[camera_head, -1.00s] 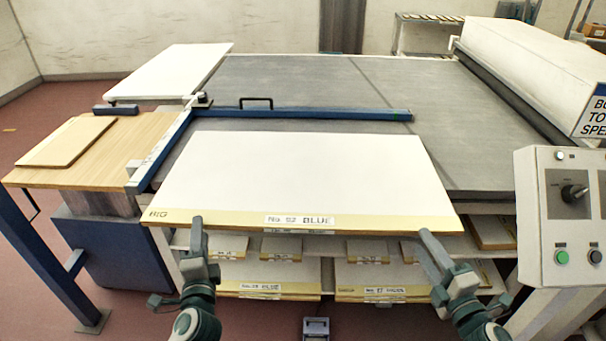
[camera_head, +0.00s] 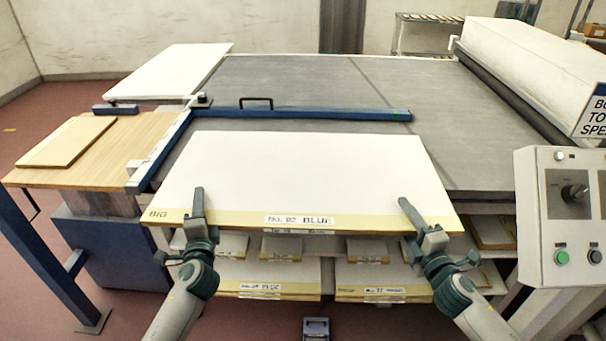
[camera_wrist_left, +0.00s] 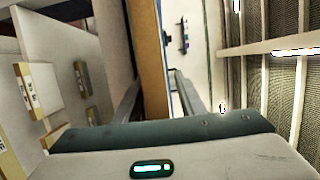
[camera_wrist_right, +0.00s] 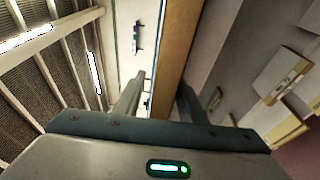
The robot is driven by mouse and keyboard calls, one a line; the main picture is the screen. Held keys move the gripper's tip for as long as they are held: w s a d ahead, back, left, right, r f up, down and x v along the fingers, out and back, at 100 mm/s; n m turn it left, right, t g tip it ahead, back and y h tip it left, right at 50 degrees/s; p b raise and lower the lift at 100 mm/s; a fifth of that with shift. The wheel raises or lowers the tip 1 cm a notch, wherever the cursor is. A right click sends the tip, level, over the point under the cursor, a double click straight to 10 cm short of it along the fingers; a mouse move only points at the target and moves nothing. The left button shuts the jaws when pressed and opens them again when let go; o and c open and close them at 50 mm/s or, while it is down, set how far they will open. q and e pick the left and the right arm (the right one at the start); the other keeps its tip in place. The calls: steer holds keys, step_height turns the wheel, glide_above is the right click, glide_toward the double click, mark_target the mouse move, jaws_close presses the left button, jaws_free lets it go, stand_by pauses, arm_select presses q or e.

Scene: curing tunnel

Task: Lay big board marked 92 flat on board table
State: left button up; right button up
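The big board (camera_head: 300,175) is white with a yellow front strip reading "BIG" and "No. 92 BLUE". It lies roughly level in front of the grey bed; its support is hidden. My left gripper (camera_head: 198,203) is at its front edge, left of the label. My right gripper (camera_head: 410,212) is at the same edge, right of the label. One finger of each is over the top face and the other is hidden below in the head view. In the left wrist view the board's brown edge (camera_wrist_left: 150,60) stands between spread fingers; the right wrist view shows the same (camera_wrist_right: 178,60). I cannot tell which surface is the board table.
A rack below holds several smaller boards (camera_head: 262,290). A blue rail (camera_head: 300,114) with a black handle runs behind the big board. A wooden-topped table (camera_head: 125,150) with a small board stands left, a white-topped table (camera_head: 175,72) behind it. A control box (camera_head: 565,215) stands right.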

arm_select(q)
jaws_close()
arm_select(e)
jaws_close()
stand_by(1.1)
arm_select(q)
steer(key=shift+r, duration=0.3)
arm_select(e)
steer(key=shift+r, duration=0.25)
